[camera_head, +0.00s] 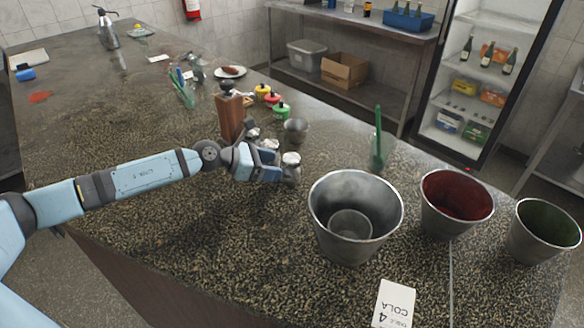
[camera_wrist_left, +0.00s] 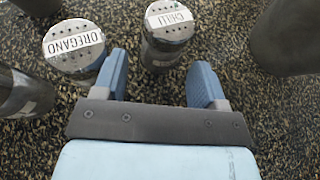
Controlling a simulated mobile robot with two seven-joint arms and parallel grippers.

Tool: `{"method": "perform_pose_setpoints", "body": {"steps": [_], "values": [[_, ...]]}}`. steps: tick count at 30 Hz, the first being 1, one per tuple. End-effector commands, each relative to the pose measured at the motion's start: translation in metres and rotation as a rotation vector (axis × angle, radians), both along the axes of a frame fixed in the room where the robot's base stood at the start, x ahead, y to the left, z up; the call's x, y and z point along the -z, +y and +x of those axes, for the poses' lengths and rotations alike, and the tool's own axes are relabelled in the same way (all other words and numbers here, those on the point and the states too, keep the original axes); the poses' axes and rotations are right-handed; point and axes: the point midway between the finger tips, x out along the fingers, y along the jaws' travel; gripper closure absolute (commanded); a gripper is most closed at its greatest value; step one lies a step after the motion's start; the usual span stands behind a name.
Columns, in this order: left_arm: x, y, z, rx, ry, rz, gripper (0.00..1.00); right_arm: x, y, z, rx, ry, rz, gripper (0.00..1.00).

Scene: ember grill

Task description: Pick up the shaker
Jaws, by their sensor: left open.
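Several metal-topped shakers stand close together on the dark speckled counter. In the left wrist view, one labelled CHILLI (camera_wrist_left: 168,28) stands upright just beyond the gap between my fingers, and one labelled OREGANO (camera_wrist_left: 75,48) stands outside the left finger. A further shaker (camera_wrist_left: 22,95) is partly cut off at the left edge. In the head view, a shaker (camera_head: 291,160) shows at my left gripper (camera_head: 286,174), with others (camera_head: 268,144) behind it. My left gripper is open with nothing held; its fingers are low over the counter. My right gripper is not in view.
A wooden mill (camera_head: 230,118) and a small metal cup (camera_head: 295,130) stand behind the shakers. A large metal bucket (camera_head: 333,222), a red-lined bucket (camera_head: 440,222) and a green-lined bucket (camera_head: 525,245) stand to the right. The counter left of my arm is mostly clear.

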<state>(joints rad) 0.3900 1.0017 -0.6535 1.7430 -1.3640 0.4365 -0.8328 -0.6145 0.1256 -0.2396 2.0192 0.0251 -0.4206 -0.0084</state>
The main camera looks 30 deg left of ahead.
Motion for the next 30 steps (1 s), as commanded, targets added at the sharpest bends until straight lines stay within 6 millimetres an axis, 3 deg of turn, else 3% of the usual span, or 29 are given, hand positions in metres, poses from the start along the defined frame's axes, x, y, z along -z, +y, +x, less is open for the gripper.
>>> {"method": "perform_pose_setpoints", "body": {"steps": [5, 15, 24, 28, 30], "values": [[0.004, -0.008, 0.008, 0.000, -0.001, 0.001, 0.35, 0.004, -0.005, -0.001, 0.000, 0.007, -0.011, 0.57], [0.026, -0.039, 0.032, 0.000, -0.001, -0.001, 0.35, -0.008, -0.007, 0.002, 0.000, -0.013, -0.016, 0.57], [0.030, -0.042, 0.036, 0.000, 0.000, 0.001, 0.35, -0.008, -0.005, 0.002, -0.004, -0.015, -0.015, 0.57], [0.029, -0.042, 0.035, 0.000, 0.000, 0.001, 0.62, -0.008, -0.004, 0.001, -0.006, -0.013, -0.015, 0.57], [0.029, -0.042, 0.035, 0.000, 0.000, 0.001, 0.65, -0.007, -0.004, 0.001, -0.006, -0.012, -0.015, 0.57]]}}
